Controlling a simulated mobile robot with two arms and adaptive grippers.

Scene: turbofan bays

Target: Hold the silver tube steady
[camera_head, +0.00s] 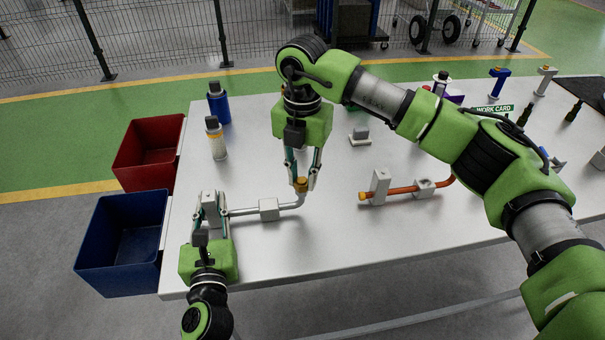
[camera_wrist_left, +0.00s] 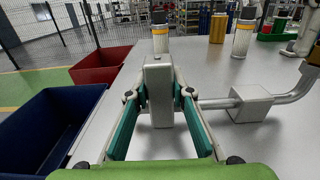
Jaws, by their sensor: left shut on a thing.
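The silver tube (camera_head: 243,211) runs along the table's front left, from an upright grey block (camera_head: 210,208) through a smaller grey block (camera_head: 268,209) and bends up at its right end. A brass-coloured fitting (camera_head: 301,185) sits on that end. In the left wrist view the tube (camera_wrist_left: 215,103) leaves to the right of the upright block (camera_wrist_left: 160,92). My left gripper (camera_wrist_left: 160,95) is shut on the upright block, a finger on each side. My right gripper (camera_head: 302,182) points down with its fingertips around the brass fitting; whether they touch it is unclear.
A red bin (camera_head: 149,150) and a blue bin (camera_head: 121,239) stand off the table's left edge. Bottle-like items (camera_head: 218,103) (camera_head: 216,140) stand behind the tube. An orange tube (camera_head: 403,190) with grey blocks lies to the right. My right arm crosses above the table.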

